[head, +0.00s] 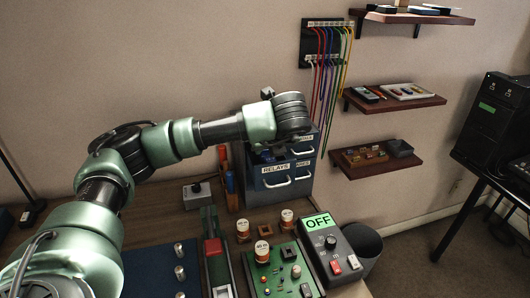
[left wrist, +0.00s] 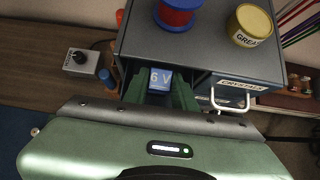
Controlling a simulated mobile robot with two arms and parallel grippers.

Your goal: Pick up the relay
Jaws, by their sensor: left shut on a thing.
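The relay (left wrist: 160,78), a small blue block marked "6 V", sits between the green fingers of my left gripper (left wrist: 160,90) in the left wrist view. The gripper is shut on it. Both are at the front of the grey-blue drawer cabinet (left wrist: 205,45). In the head view my left arm reaches across to the cabinet, and its wrist covers part of the cabinet's top. The drawer labelled RELAYS (head: 275,169) appears pulled out there. I cannot tell whether the relay is clear of it. My right gripper is not in view.
A red spool (left wrist: 178,14) and a yellow grease tin (left wrist: 250,25) stand on the cabinet. A control box reading OFF (head: 318,222), orange-and-white jars (head: 262,251) and a blue mat (head: 150,272) are on the bench. Wall shelves (head: 395,99) are at the right.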

